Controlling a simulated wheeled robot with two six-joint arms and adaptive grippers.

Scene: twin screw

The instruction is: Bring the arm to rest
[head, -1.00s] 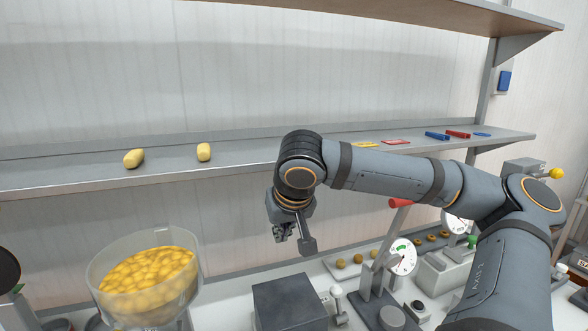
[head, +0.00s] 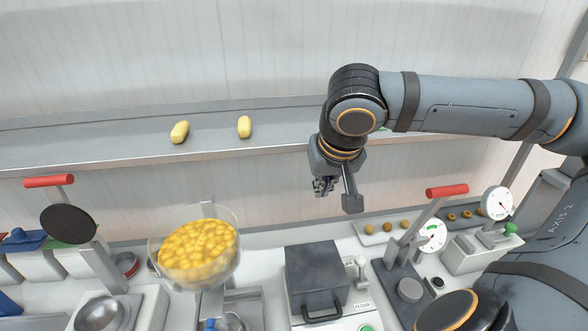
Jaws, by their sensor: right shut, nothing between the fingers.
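My right arm comes in from the right in the head view and bends down at the wrist. My right gripper (head: 337,190) points down in front of the back wall, above the dark grey box and below the shelf edge. It is shut and holds nothing. Its fingertips touch nothing that I can see. My left gripper is not in view.
A grey shelf (head: 95,157) with two yellow pieces (head: 179,132) runs behind the arm. Below are a clear bowl of yellow pieces (head: 198,250), a dark grey box (head: 315,270), and a red-handled press (head: 445,191) with a dial. Another red-handled press (head: 48,181) stands at the left.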

